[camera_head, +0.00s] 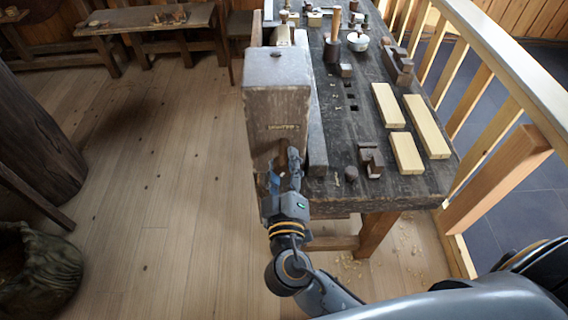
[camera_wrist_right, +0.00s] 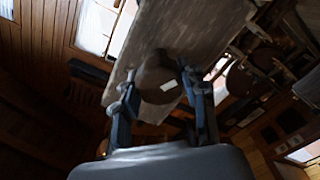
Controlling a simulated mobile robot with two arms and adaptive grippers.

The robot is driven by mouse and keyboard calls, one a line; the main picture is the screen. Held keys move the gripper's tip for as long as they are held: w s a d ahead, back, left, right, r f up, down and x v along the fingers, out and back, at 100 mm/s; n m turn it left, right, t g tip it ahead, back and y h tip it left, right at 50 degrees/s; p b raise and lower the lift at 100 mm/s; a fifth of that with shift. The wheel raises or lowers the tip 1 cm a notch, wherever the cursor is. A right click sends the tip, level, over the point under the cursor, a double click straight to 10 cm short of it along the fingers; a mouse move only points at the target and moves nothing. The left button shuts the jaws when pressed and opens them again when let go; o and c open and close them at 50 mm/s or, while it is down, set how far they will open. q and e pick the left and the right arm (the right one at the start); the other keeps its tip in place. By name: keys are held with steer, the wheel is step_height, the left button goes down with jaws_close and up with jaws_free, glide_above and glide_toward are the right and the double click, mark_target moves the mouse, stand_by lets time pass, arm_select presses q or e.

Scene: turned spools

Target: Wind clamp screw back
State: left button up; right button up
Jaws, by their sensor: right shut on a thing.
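The bench's end vise has a big worn wooden jaw block (camera_head: 276,97) with faint lettering low on its near face. My right gripper (camera_head: 283,172) is at the lower front of this block, where the clamp screw sits mostly hidden behind the fingers. In the right wrist view, the screw's dark round head (camera_wrist_right: 158,80) with a small white mark lies between the two fingers of my right gripper (camera_wrist_right: 162,92), which is shut on it. The wooden face (camera_wrist_right: 195,25) rises behind it. My left gripper is not in view.
The dark workbench (camera_head: 335,150) extends right of the vise. Pale boards (camera_head: 427,125), small dark blocks (camera_head: 371,158) and a white cup (camera_head: 358,41) lie on it. A wooden railing (camera_head: 500,80) borders the right. The plank floor (camera_head: 170,180) on the left is mostly free.

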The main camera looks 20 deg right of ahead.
steer(key=n+p, duration=0.1)
steer(key=n, duration=0.4)
steer(key=shift+r, duration=0.1)
steer(key=shift+n, duration=0.4)
steer(key=o, duration=1.1)
steer(key=shift+c, duration=0.2)
steer(key=shift+o, duration=0.5)
steer(key=shift+w, duration=0.1)
steer(key=v, duration=1.2)
